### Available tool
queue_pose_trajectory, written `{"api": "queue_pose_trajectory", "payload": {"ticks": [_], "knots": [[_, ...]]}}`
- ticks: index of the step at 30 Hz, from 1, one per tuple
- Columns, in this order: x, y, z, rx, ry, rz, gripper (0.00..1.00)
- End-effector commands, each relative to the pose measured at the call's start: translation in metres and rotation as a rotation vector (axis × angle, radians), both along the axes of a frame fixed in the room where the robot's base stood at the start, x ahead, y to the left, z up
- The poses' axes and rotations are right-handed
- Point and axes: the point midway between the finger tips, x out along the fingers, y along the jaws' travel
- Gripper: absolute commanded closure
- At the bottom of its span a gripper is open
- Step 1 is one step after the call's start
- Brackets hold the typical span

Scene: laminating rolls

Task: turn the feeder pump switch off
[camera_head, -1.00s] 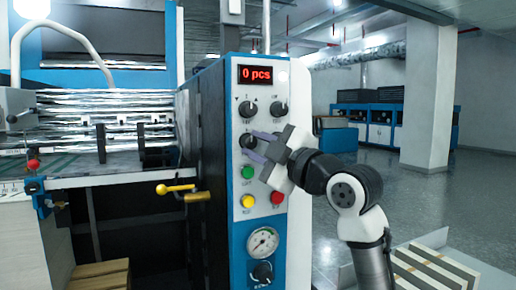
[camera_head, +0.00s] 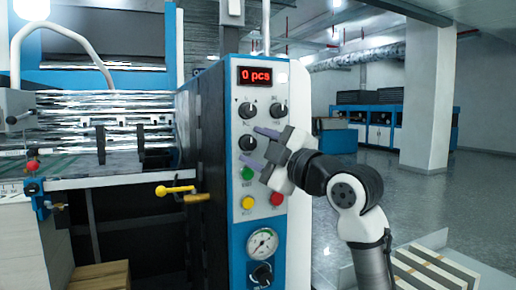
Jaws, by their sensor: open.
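The control panel (camera_head: 237,221) stands upright in the middle of the view, a white face with a blue border. It has black rotary knobs at upper left (camera_head: 248,110), upper right (camera_head: 278,110) and middle left (camera_head: 247,143). The labels are too small to read, so I cannot tell which control is the feeder pump switch. My gripper (camera_head: 249,143) is open, its two purple-grey fingers pointing left, one above and one below the middle-left knob. I cannot tell whether they touch it. My gripper and wrist hide the panel to the right of this knob.
Below are a green button (camera_head: 247,173), a yellow button (camera_head: 247,203), a red button (camera_head: 278,198), a pressure gauge (camera_head: 262,243) and a lower knob (camera_head: 262,273). A yellow-handled lever (camera_head: 176,190) sticks out left of the panel. Open floor lies to the right.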

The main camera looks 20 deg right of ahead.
Motion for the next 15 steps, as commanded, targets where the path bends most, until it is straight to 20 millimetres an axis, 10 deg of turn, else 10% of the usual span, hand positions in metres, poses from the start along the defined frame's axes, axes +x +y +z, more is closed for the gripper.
{"api": "queue_pose_trajectory", "payload": {"ticks": [15], "knots": [[-0.084, -0.034, -0.02, 0.001, -0.002, -0.002, 0.52]]}}
